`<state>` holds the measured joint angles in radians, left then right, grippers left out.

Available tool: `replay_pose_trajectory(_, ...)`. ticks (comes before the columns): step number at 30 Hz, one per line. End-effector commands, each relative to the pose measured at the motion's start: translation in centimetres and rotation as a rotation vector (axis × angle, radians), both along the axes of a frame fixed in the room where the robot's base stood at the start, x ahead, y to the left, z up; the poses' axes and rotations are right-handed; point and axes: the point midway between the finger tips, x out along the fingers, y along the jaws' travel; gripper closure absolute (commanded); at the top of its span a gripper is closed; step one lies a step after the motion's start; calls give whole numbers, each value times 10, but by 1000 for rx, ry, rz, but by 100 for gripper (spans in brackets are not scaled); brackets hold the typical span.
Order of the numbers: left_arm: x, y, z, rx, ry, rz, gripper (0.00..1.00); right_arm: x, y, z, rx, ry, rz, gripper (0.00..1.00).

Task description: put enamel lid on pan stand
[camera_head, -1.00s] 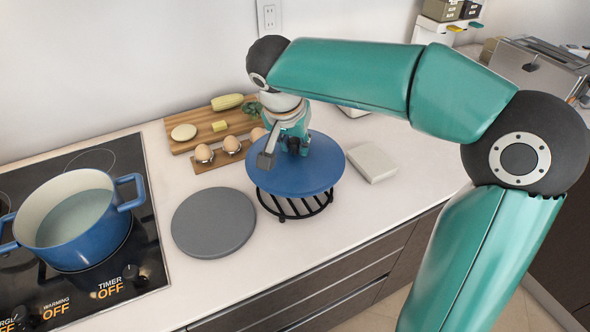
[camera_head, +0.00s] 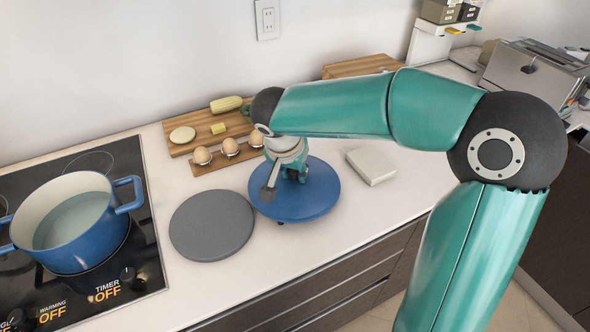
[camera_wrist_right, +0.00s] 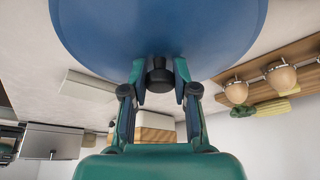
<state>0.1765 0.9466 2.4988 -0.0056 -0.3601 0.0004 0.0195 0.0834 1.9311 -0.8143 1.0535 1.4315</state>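The blue enamel lid (camera_head: 318,198) lies roughly level over the pan stand on the counter. The stand is almost fully hidden under it; only a small dark bit (camera_head: 280,222) shows at the lid's front edge. I cannot tell whether the lid touches the stand. My right gripper (camera_head: 285,175) points down at the lid's middle. In the right wrist view, its fingers (camera_wrist_right: 160,75) are closed around the lid's dark knob (camera_wrist_right: 160,84), with the blue lid (camera_wrist_right: 160,25) beyond. My left gripper is not in view.
A round grey slab (camera_head: 212,226) lies just left of the lid. A blue pot (camera_head: 75,225) of liquid stands on the black hob (camera_head: 130,255). Behind are eggs in a wooden holder (camera_head: 207,168) and a cutting board (camera_head: 176,147). A pale block (camera_head: 371,166) lies right.

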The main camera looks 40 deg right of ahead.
Motion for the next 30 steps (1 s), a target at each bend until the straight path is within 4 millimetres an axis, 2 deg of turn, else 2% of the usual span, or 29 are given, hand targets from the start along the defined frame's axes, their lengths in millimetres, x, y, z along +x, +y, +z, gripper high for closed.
replay_pose_trajectory(1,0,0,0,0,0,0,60,0,0,0,0,0,0,65)
replay_pose_trajectory(4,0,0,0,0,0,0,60,0,0,0,0,0,0,49)
replay_pose_trajectory(5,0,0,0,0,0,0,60,0,0,0,0,0,0,47)
replay_pose_trajectory(17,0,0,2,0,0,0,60,0,1,5,0,-2,0,47)
replay_pose_trajectory(23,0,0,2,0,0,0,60,-5,11,31,1,-6,0,47)
replay_pose_trajectory(30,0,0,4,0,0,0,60,-14,28,77,0,-6,1,47)
